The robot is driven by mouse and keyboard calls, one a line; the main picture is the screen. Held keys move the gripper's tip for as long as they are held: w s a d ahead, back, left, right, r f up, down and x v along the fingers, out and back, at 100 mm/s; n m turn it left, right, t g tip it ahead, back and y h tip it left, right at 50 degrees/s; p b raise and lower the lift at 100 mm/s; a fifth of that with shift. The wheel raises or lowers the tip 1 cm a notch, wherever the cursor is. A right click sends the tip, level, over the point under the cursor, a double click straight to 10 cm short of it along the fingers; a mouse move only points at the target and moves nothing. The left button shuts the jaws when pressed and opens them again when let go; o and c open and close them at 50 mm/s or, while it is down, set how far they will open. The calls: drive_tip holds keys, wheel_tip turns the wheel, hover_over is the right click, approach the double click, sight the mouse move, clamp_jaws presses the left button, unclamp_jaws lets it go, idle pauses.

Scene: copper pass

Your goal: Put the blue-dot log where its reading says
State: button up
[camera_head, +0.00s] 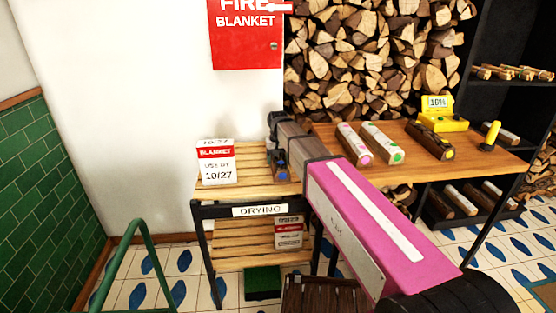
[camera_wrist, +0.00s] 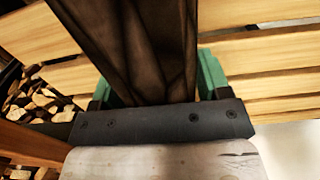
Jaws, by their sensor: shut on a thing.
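The blue-dot log (camera_head: 282,172), dark brown with a blue dot on its end, is in my gripper (camera_head: 277,150) over the right side of the slatted top of the rack labelled DRYING (camera_head: 262,210). In the wrist view the dark log (camera_wrist: 150,45) runs between the two green-padded fingers of my gripper (camera_wrist: 157,82), which are shut on it. I cannot tell whether the log touches the slats. A yellow meter (camera_head: 442,120) on the wooden table shows 10%. My forearm hides part of the rack and table.
The table (camera_head: 330,136) holds a pink-dot log (camera_head: 353,143), a green-dot log (camera_head: 381,142) and a yellow-dot log (camera_head: 430,141). Black shelves (camera_head: 508,92) with logs stand at right. A BLANKET card (camera_head: 217,163) stands on the rack's left side. A green rail (camera_head: 126,245) is in front.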

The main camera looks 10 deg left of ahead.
drive_tip(key=o, duration=1.4)
wheel_tip(320, 180, up, 12)
drive_tip(key=shift+r, duration=0.1)
